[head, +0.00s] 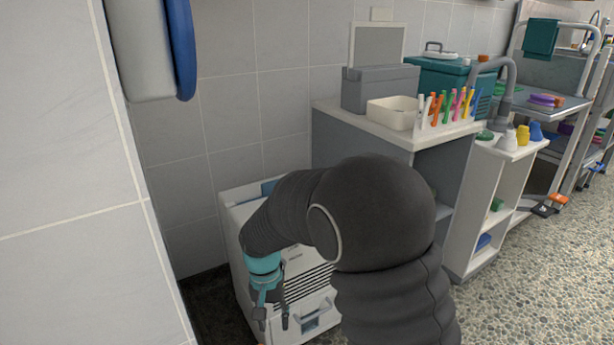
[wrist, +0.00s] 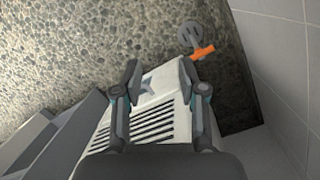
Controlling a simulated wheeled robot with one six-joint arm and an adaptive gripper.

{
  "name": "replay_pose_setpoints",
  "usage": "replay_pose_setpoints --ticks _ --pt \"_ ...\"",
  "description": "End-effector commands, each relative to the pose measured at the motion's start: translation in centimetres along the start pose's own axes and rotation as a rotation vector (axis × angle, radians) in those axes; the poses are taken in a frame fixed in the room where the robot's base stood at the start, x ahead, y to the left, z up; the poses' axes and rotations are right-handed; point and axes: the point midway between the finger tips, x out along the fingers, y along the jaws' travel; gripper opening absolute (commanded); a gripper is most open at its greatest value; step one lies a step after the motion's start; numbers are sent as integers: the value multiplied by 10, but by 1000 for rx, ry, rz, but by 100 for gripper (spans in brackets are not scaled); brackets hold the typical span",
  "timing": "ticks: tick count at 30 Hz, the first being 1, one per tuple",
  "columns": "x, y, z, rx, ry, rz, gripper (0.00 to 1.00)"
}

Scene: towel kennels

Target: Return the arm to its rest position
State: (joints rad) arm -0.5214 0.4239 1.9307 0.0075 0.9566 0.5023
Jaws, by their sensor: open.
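My arm bends over in the middle of the head view, covered in a dark sleeve. My gripper (head: 277,316) hangs at its end with a teal collar, pointing down in front of a white slatted cabinet (head: 243,270). In the wrist view my gripper (wrist: 158,75) has its two dark fingers spread apart, with nothing held between them. The white cabinet's slatted face (wrist: 150,125) lies beyond and between the fingers. My arm hides part of the cabinet in the head view.
A grey counter (head: 400,134) with a white tray (head: 392,113), a rack of coloured items (head: 447,108) and bins stands behind my arm. An orange-handled object (wrist: 203,53) lies on the pebbled floor near the tiled wall. Open floor (head: 530,290) is at right.

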Motion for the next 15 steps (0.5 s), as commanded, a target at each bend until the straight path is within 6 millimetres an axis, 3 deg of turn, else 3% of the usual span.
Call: replay_pose_setpoints --ticks 1,3,15 --pt "-19 14 8 -32 19 -13 41" --pt "-36 32 20 -81 42 -26 41" --pt "-118 127 90 -230 209 -71 41"
